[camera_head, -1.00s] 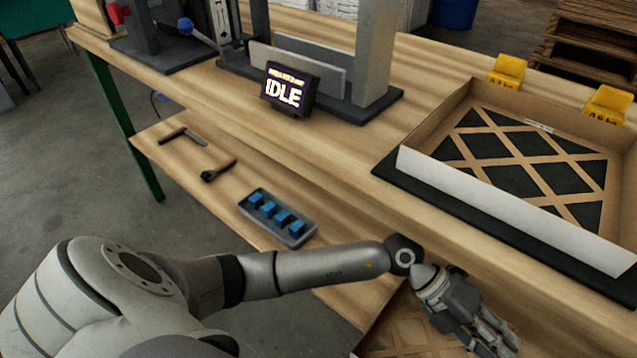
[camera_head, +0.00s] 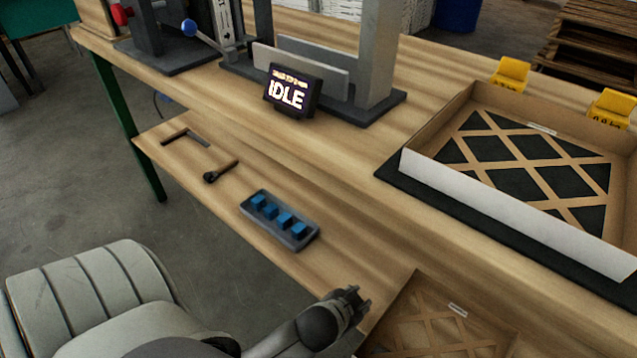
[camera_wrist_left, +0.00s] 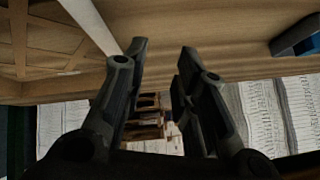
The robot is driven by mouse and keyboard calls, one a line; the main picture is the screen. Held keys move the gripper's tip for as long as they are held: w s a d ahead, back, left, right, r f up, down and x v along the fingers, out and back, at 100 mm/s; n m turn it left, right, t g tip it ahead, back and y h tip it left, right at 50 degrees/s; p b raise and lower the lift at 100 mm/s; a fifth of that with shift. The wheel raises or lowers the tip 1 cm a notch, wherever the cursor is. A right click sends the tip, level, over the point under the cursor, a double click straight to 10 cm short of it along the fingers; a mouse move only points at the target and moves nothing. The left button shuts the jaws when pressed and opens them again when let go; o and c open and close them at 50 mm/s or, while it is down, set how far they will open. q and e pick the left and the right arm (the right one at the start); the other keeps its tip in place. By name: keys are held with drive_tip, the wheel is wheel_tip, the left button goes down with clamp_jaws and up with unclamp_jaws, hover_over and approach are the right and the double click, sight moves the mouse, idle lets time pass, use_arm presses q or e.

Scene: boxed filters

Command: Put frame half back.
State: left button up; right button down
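One frame half (camera_head: 520,165), a shallow cardboard frame with a diamond lattice and a white front side, lies on a black mat (camera_head: 392,180) at the right of the bench. Another cardboard frame half (camera_head: 425,325) with a lattice lies at the lower level, cut off by the bottom edge. My left gripper (camera_head: 352,297) is just left of this lower frame. In the left wrist view, its two fingers (camera_wrist_left: 162,60) are apart with nothing between them. Cardboard lattice (camera_wrist_left: 45,40) and a white edge show at upper left there. My right gripper is not in view.
A grey tray with blue blocks (camera_head: 280,220) and dark tools (camera_head: 215,172) lie on the lower shelf. A sign reading IDLE (camera_head: 290,92) stands before a grey press fixture. Two yellow tags (camera_head: 510,73) stand behind the upper frame. The bench between fixture and mat is clear.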

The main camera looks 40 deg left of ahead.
use_arm(q)
drive_tip(key=s+f+g, duration=0.2)
drive_tip(key=s+f, duration=0.1)
drive_tip(key=s, duration=0.3)
drive_tip(key=s+f+n+g+h, duration=0.1)
drive_tip(key=s+f+g, duration=0.1)
drive_tip(key=s, duration=0.5)
drive_tip(key=shift+f+g, duration=0.4)
drive_tip(key=shift+g, duration=0.4)
drive_tip(key=shift+w+d, duration=0.1)
